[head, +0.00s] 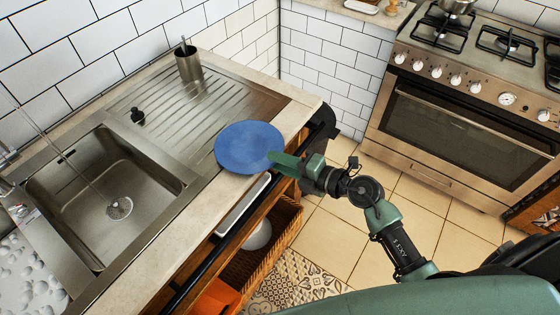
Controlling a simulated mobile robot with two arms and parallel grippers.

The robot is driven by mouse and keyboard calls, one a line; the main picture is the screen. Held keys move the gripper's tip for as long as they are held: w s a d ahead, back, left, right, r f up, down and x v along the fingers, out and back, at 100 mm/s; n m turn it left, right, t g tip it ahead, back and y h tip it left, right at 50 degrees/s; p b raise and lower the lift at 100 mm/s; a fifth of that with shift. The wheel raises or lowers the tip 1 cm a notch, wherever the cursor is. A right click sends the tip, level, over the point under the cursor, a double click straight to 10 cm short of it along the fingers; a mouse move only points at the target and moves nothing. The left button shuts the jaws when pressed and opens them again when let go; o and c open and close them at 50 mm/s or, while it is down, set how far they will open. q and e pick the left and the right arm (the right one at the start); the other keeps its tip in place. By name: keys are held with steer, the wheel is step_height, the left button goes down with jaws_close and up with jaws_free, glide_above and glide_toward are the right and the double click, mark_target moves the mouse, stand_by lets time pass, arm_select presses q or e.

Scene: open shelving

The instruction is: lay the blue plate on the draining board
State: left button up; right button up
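The blue plate (246,146) is in the head view, over the right front corner of the draining board (180,108) and the counter's front edge. I cannot tell whether it touches the surface below. My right gripper (274,160) comes in from the right and is shut on the plate's right rim. The ridged steel draining board is mostly bare to the left of and behind the plate. My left gripper is not in view.
A steel sink (95,190) lies left of the draining board. A metal cup (188,64) stands at the board's back, and a small black stopper (137,115) lies near the sink. Below the counter front are an open drawer and a wicker basket (265,250). A stove (465,105) stands at right.

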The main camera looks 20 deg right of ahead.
steer(key=b+v, duration=0.1)
steer(key=v, duration=1.1)
steer(key=shift+b, duration=0.3)
